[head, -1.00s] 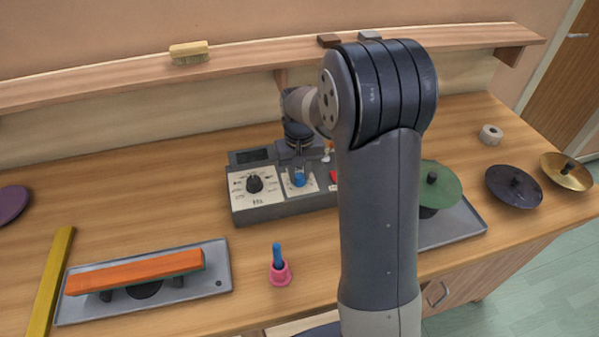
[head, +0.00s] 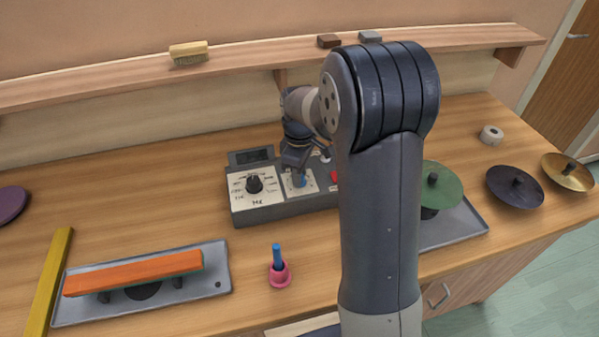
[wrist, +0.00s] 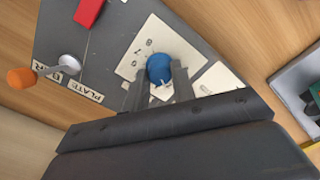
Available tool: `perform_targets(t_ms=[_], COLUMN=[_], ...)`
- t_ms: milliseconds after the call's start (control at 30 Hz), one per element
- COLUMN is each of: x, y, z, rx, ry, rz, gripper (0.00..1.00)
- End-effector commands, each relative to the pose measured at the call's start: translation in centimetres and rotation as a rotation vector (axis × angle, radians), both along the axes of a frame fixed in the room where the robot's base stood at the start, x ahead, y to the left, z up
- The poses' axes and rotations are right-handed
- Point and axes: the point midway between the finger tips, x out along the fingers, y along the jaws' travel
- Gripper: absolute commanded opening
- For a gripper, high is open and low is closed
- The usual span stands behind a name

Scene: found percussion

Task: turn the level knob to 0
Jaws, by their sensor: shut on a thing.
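A grey control box (head: 282,212) stands on the wooden bench. A blue knob (wrist: 158,69) sits on its cream plate (wrist: 131,62), which bears small digits, in the wrist view. My gripper (wrist: 161,82) is shut on the blue knob, one finger on each side. A white mark on the knob faces the gripper's palm in the wrist view. My gripper hides part of the plate. A black knob (head: 254,184) sits on a larger cream plate to the left.
A red part (wrist: 88,12) and a lever with an orange tip (wrist: 21,78) are also on the box. A pink cup (head: 280,274) with a blue stick stands in front. A tray (head: 216,286) with an orange bar lies left. A green disc (head: 447,187) is right.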

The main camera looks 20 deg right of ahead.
Motion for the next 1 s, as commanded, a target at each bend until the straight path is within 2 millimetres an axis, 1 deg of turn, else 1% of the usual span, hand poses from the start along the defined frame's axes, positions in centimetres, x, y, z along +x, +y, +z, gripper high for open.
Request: perform_targets(t_ms=[600, 1000], x=[0.08, 0.08], y=[0.01, 0.01], z=[0.09, 0.10], rx=[-0.001, 0.000], ry=[-0.003, -0.003], rz=[0.585, 0.893], gripper=[0.02, 0.02])
